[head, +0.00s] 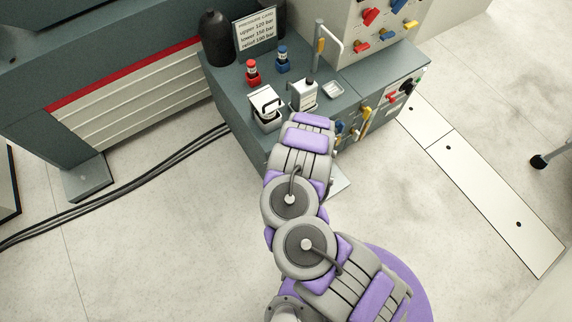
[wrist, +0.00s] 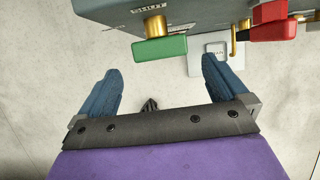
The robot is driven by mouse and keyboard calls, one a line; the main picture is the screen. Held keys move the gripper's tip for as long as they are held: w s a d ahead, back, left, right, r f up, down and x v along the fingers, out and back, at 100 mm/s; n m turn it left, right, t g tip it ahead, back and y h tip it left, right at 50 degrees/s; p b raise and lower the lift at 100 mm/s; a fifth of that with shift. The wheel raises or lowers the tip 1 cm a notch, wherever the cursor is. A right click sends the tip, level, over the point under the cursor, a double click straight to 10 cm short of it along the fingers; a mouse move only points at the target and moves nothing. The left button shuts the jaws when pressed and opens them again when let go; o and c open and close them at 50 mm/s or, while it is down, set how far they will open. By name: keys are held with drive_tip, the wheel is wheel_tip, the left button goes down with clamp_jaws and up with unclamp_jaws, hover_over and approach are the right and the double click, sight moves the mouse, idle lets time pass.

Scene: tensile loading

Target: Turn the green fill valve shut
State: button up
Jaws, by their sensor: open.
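The green fill valve shows in the wrist view as a green bar handle (wrist: 160,50) on a brass stem (wrist: 155,26), sticking out from the grey cabinet front. The handle lies nearly crosswise, slightly tilted. A label reading "SHUT" (wrist: 148,7) sits by the stem. My gripper (wrist: 160,66) is open and empty, its two blue fingers spread to the left and right. The handle is ahead of the gap between the fingertips, and neither finger appears to touch it. In the head view, my arm hides the gripper and I cannot make out the green valve.
A pale plate (wrist: 215,62) lies below, near the right fingertip. The grey bench (head: 235,90) holds a red bottle (head: 252,74) and a blue bottle (head: 283,60).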

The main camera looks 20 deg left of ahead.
drive_tip(key=shift+b+x, duration=0.65)
drive_tip(key=shift+x, duration=2)
drive_tip(key=c, duration=0.8)
drive_tip(key=shift+c, duration=0.2)
drive_tip(key=shift+w+d+g+y, duration=0.15)
drive_tip(key=shift+w+g+y, duration=0.1)
drive_tip(key=shift+g+y, duration=0.05)
drive_tip(key=shift+w+m+g+y, duration=0.15)
drive_tip(key=shift+m+g+y, duration=0.15)
drive_tip(key=shift+g+y, duration=0.1)
drive_tip(key=shift+w+d+f+m+g+y, duration=0.1)
drive_tip(key=shift+m+g+y, duration=0.05)
drive_tip(key=shift+g+y, duration=0.4)
drive_tip(key=shift+w+d+f+m+g+y, duration=0.1)
drive_tip(key=shift+w+d+m+g+y, duration=0.1)
drive_tip(key=shift+g+y, duration=0.4)
drive_tip(key=shift+w+d+m+g+y, duration=0.1)
drive_tip(key=shift+m+g+y, duration=0.05)
drive_tip(key=shift+g+y, duration=0.4)
